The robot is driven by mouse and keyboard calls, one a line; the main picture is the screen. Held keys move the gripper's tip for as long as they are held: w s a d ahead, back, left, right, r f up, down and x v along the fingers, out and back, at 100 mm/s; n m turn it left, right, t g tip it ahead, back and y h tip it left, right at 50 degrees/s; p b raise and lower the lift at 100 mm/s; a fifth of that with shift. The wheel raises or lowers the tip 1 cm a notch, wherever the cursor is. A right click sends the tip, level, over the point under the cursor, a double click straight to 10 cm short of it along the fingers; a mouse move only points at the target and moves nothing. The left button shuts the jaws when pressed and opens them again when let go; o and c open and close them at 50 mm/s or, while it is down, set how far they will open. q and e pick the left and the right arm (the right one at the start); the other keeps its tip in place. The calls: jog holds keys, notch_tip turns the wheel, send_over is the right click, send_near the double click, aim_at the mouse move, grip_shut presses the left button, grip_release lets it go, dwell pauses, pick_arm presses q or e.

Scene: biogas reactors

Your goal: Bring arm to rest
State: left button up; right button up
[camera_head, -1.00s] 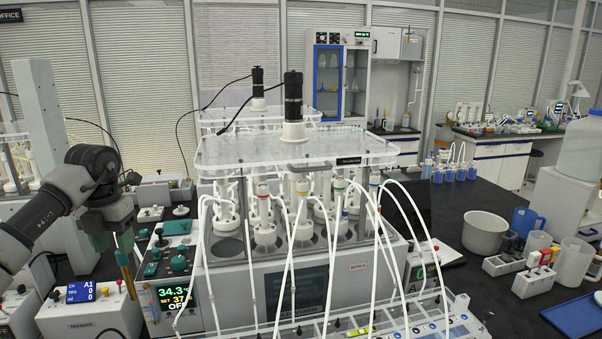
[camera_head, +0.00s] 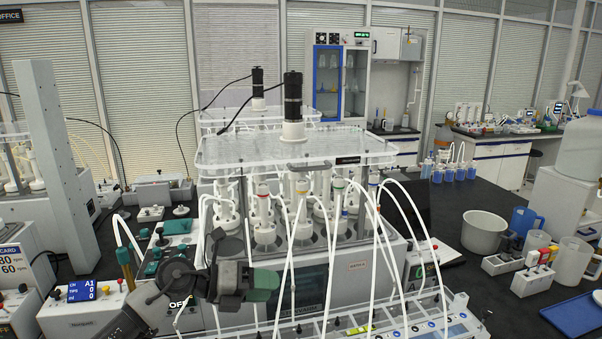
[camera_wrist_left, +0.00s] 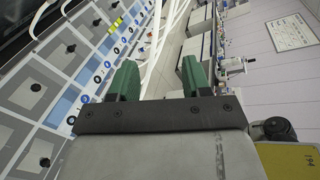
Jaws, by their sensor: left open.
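My left arm (camera_head: 178,280) comes in low from the left in the head view. My left gripper (camera_head: 264,284) is in front of the grey reactor unit, beside its dark screen. In the left wrist view the gripper (camera_wrist_left: 160,78) has its two green fingers apart with nothing between them. The reactor unit (camera_head: 365,267) stands in the middle of the bench with several white-capped vessels, white tubes and a clear top plate. My right gripper is not in view.
White tubes (camera_head: 284,285) arch down close to my left gripper. A row of labelled bottle positions (camera_head: 400,325) runs along the front. A control box (camera_head: 90,310) stands at the left. A white tub (camera_head: 485,232) and a blue tray (camera_head: 577,316) are at the right.

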pick_arm(q)
jog(key=s+d+r+n+t+h, duration=0.2)
jog(key=s+d+n+t+h, duration=0.15)
jog(key=n+t, duration=0.25)
jog(key=s+a+f+n+t+y, duration=0.3)
jog(key=a+f+n+y, duration=0.35)
jog(key=n, duration=0.55)
jog(key=s+a+f+n+t+y, duration=0.4)
jog(key=a+n+y, duration=0.3)
jog(key=n+y, duration=0.45)
jog(key=s+a+f+n+g, duration=0.25)
jog(key=s+f+g, duration=0.4)
jog(key=s, duration=0.55)
jog(key=s+a+f+n+g, duration=0.1)
jog(key=s+f+n+g, duration=0.45)
jog(key=s, duration=0.65)
notch_tip(320, 180, down, 30)
jog(key=s+m+g+b, duration=0.1)
jog(key=s+g+b, duration=0.1)
jog(key=g, duration=0.1)
jog(key=s+a+f+b, duration=0.1)
jog(key=s+a+f, duration=0.1)
jog(key=s+f, duration=1.3)
jog(key=shift+a+f+g, duration=0.35)
jog(key=shift+f+g, duration=0.05)
